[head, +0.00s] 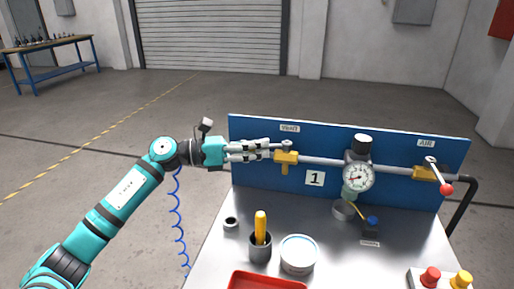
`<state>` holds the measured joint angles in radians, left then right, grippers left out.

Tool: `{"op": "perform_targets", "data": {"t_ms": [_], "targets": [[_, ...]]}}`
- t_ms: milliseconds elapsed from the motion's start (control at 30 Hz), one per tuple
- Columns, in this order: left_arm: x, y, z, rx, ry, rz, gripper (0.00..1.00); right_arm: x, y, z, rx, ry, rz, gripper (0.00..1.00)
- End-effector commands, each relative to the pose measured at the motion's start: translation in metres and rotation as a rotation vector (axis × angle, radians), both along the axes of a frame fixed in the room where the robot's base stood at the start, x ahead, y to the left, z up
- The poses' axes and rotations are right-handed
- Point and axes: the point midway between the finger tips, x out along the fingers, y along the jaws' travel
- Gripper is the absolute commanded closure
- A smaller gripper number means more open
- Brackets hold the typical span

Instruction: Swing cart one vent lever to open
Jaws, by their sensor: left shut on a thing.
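The cart (205,268) has a metal top and a blue back panel (250,180) with a "1" plate (315,178). The vent valve (286,161) is a yellow body on the pipe at the panel's left, under a small label (289,128) that seems to read VENT. My left gripper (266,150) reaches in from the left, level, and is shut on the vent lever at this valve. The fingers hide most of the lever, so its exact angle cannot be told. A grey knob-like end (288,146) shows above the valve. My right gripper is not in view.
The air valve (428,173) with a red-tipped lever (446,188) is at the panel's right. A gauge (358,176) sits mid-pipe. A cup with a yellow handle (260,245), a white-lidded tin (298,253), a red tray (265,281) and a button box (440,280) stand in front.

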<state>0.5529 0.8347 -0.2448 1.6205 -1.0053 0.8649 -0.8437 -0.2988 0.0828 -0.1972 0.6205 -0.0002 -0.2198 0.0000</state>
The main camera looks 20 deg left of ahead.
Motion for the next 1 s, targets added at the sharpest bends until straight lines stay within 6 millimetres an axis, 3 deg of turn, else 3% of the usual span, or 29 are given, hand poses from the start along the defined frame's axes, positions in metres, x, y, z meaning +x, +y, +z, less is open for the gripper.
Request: {"op": "perform_targets", "data": {"t_ms": [133,167,333,733,1000], "targets": [[-0.001,-0.001,-0.001,0.003,0.002,-0.003,1.0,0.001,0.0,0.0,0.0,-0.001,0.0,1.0],[-0.001,-0.001,-0.001,0.003,0.002,-0.003,0.87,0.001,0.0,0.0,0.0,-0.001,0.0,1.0],[-0.001,-0.001,-0.001,0.003,0.002,-0.004,0.67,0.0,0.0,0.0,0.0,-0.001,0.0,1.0],[-0.003,0.005,-0.001,0.002,0.0,0.001,0.67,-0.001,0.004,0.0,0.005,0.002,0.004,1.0],[-0.03,0.048,-0.002,0.004,0.005,0.003,0.67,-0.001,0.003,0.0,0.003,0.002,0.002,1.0]]}}
